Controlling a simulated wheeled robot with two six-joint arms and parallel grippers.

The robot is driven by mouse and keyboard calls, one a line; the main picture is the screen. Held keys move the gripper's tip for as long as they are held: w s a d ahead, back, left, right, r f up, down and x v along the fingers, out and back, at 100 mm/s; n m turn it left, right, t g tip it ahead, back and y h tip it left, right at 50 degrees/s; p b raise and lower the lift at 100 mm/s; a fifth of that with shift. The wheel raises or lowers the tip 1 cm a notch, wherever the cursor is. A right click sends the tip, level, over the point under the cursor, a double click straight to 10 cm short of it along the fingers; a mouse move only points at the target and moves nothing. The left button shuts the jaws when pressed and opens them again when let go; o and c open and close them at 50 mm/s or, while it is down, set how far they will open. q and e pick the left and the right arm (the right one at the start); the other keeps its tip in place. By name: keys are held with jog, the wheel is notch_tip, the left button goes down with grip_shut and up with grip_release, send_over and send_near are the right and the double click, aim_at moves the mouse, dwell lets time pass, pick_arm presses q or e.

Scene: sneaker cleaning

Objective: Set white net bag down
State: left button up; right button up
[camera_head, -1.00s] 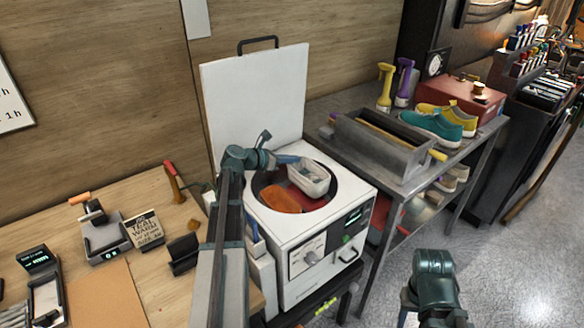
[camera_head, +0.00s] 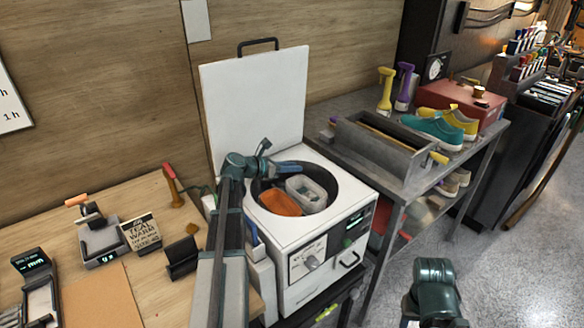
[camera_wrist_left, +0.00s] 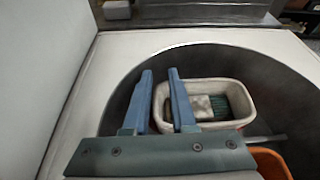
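The white net bag (camera_head: 313,197) sits low in the round drum of the white washer (camera_head: 320,233), beside an orange container (camera_head: 280,202). It looks like a pale open basket and also shows in the left wrist view (camera_wrist_left: 243,86), with something pale and dark green inside. My left gripper (camera_head: 299,167) is over the drum at the bag's rim. In the left wrist view its two blue fingers (camera_wrist_left: 161,88) stand apart around the bag's left edge, with a gap between them. They look open. My right arm shows at the bottom right; its fingers are out of view.
The raised white lid (camera_head: 255,100) stands behind the drum. A metal table (camera_head: 460,160) on the right bears a grey trough (camera_head: 385,150), spray bottles, a teal shoe (camera_head: 433,130) and a red box. A wooden bench (camera_head: 150,195) with small devices is on the left.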

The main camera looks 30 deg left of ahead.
pick_arm(q)
jog(key=shift+o, duration=0.4)
jog(key=p+v, duration=0.6)
jog(key=v, duration=0.6)
jog(key=shift+r, duration=0.5)
